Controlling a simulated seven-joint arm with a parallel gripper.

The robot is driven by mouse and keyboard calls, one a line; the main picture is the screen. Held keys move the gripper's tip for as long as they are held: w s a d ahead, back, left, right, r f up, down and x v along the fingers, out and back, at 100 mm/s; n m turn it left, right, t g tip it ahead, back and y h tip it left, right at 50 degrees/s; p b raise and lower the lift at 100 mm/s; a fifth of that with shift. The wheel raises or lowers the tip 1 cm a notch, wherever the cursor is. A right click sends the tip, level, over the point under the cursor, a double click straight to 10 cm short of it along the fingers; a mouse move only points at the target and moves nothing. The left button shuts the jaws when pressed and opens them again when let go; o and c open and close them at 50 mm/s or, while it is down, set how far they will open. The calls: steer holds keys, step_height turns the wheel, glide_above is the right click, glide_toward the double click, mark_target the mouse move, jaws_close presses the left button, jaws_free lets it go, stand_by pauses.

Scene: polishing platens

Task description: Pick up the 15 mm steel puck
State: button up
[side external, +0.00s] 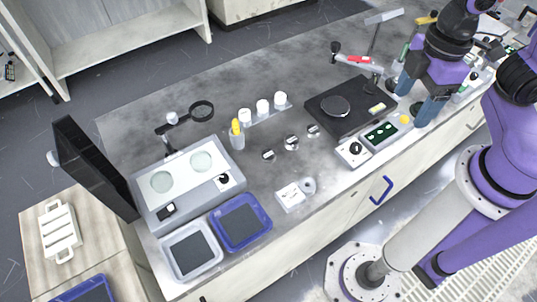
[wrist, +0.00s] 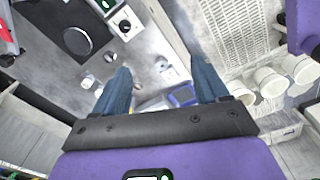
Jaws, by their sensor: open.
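Three small shiny steel pucks stand in a slanting row mid-bench in the side view: a left one (side external: 268,155), a middle one (side external: 291,142) and a right one (side external: 313,130). I cannot tell by size or marking which is the 15 mm one. My gripper (side external: 411,104) is at the bench's right end, well right of the pucks and above the bench. Its two blue fingers are wide apart with nothing between them. In the wrist view the open gripper (wrist: 160,65) also shows; a small shiny piece, likely a puck (wrist: 108,57), lies near its left finger.
A dark plate with a round disc (side external: 335,106) and a control box (side external: 353,151) lie between my gripper and the pucks. A yellow-capped bottle (side external: 237,138) and white-capped jars (side external: 263,106) stand behind the pucks. Blue tray (side external: 268,229) and grey tray (side external: 165,265) lie at front left.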

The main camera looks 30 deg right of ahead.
steer(key=w+a+f+n, duration=0.2)
steer(key=w+a+f, duration=0.2)
steer(key=w+a, duration=0.7)
steer(key=n, duration=0.3)
glide_above(268, 154)
step_height(268, 154, down, 8)
step_height(268, 154, down, 18)
steer(key=shift+s+r, duration=0.1)
steer(key=shift+r, duration=0.1)
steer(key=c, duration=1.2)
